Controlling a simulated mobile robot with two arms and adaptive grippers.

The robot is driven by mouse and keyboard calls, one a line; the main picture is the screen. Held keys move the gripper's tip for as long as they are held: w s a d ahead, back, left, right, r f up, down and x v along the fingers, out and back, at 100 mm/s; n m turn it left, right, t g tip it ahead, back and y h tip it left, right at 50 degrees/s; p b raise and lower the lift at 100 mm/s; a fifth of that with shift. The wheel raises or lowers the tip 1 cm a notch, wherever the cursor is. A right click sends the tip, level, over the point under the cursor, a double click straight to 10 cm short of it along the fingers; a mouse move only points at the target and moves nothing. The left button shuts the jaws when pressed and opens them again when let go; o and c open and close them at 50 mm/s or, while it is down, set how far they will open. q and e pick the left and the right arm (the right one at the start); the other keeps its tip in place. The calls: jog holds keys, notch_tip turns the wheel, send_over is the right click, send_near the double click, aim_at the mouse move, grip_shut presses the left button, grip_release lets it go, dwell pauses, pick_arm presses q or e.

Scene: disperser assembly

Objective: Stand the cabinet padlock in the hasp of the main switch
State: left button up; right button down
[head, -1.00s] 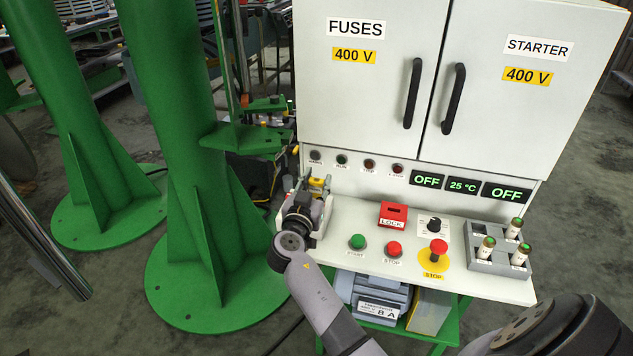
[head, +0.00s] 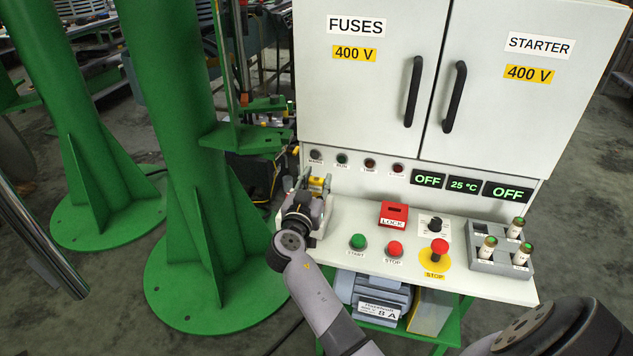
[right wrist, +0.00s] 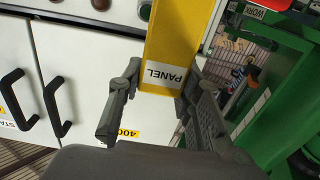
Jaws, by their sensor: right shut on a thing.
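The padlock (right wrist: 184,45) is a long yellow block with a white PANEL label in the right wrist view. My right gripper (right wrist: 153,88) is shut on it, with one dark finger on each side. In the head view my right gripper (head: 316,187) is over the left end of the white console shelf, and a bit of yellow shows at its fingertips. I cannot make out the main switch or its hasp; the gripper covers that end of the shelf. My left gripper is not in view.
A red LOCK box (head: 394,214), green START button (head: 357,242), red STOP button (head: 395,248), emergency stop (head: 438,247) and grey fuse holder (head: 485,262) stand right of the gripper. The white cabinet (head: 400,130) rises behind. A green column (head: 190,200) stands left.

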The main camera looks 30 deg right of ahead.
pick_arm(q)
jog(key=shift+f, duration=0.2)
pick_arm(e)
jog(key=shift+b, duration=0.45)
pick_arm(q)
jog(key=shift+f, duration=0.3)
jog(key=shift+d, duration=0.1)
pick_arm(e)
jog(key=shift+b, duration=0.35)
pick_arm(q)
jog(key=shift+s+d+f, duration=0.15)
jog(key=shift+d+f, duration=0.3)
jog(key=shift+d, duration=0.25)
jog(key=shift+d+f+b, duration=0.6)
jog(key=shift+b, duration=0.25)
pick_arm(e)
jog(key=shift+f, duration=0.55)
